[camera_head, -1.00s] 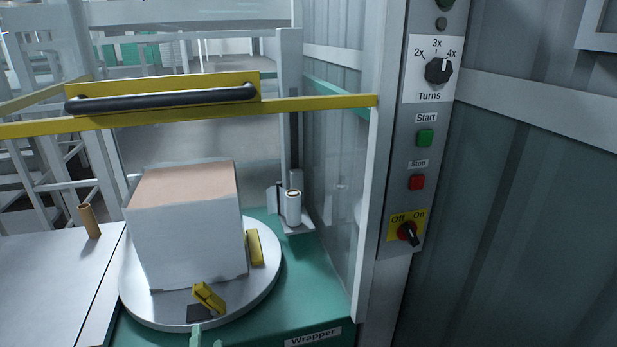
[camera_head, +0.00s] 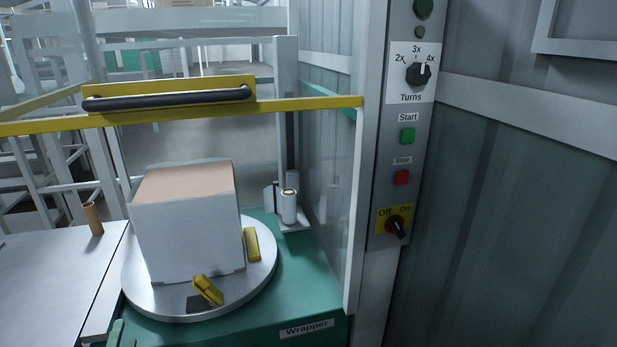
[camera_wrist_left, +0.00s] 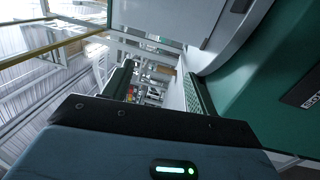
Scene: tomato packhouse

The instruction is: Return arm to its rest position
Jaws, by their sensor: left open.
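My left gripper (camera_head: 122,336) shows only as green fingertips at the bottom edge of the head view, by the front left of the green wrapper base (camera_head: 240,317). In the left wrist view its two fingers (camera_wrist_left: 158,88) stand apart with nothing between them, so it is open and empty. Most of my left arm is out of view. A white carton (camera_head: 190,238) with a brown top stands on the round grey turntable (camera_head: 262,275), apart from the gripper. My right gripper is in neither view.
A yellow bar (camera_head: 310,104) with a black handle (camera_head: 170,98) crosses above the carton. The control panel (camera_head: 383,160) stands to the right, its Off/On switch (camera_head: 395,225) turned towards On. A film roll (camera_head: 289,207) stands behind the turntable. A pale table (camera_head: 50,285) lies left.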

